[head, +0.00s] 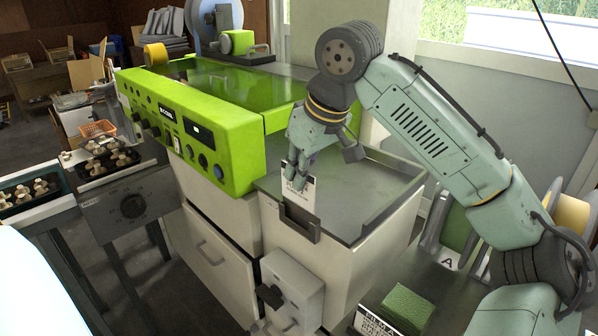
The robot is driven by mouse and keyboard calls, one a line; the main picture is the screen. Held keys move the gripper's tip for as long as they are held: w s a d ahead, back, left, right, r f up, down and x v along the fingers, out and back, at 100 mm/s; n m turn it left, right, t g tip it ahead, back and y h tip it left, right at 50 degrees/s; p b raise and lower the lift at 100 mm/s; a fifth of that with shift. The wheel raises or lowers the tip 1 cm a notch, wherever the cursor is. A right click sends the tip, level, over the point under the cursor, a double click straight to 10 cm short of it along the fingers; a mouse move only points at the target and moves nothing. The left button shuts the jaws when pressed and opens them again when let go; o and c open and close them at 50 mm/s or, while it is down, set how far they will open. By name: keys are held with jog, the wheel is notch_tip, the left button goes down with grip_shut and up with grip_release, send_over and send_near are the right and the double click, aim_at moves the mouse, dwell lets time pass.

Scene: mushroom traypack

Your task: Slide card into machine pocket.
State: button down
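A white card (309,196) with dark print stands upright at my gripper (296,181), which points down with its fingers closed on it. The fingers cover part of the card's left and middle. Below it is the dark machine pocket (300,224), fixed at the front edge of the grey machine top. The card's lower edge is right at the pocket's upper rim. I cannot tell whether the card is inside the pocket or just above and behind its front wall.
The green control panel (190,130) with knobs stands left of my gripper. A raised rim (400,205) bounds the grey top at right. Trays of mushrooms (108,162) lie on the left. A green box (407,308) and a printed card (372,322) lie at lower right.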

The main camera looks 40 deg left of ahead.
aim_at(299, 199)
jog(key=shift+f+b, duration=1.5)
jog(key=shift+f, duration=1.4)
jog(key=shift+f, duration=0.2)
jog(key=c, duration=2.3)
grip_release()
jog(key=o, duration=0.6)
